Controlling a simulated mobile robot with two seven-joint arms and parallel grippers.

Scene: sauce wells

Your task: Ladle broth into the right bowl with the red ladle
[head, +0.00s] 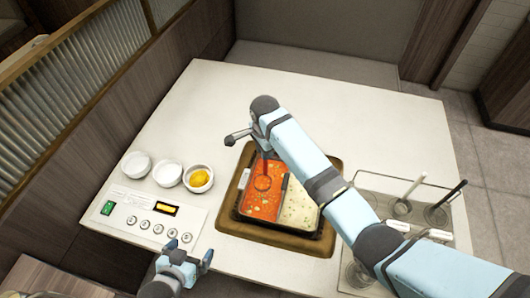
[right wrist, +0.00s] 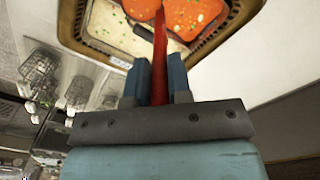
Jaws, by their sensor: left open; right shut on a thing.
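A divided pot holds red broth (head: 261,205) on its left side and pale broth (head: 298,207) on its right. My right arm reaches over the pot. In the right wrist view my right gripper (right wrist: 160,72) is shut on the red handle of the red ladle (right wrist: 160,45). In the head view the ladle (head: 262,183) has its round end in or just at the red broth; its exact depth is unclear. The right bowl (head: 197,189) is white, left of the pot, with yellow-orange contents. My left gripper (head: 189,254) is open and empty near the table's front edge.
Two white bowls (head: 135,165) (head: 167,174) stand left of the right bowl. A control panel (head: 135,222) with a green switch and knobs lies in front of them. Wire strainers (head: 402,208) (head: 436,215) sit right of the pot. The back of the table is clear.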

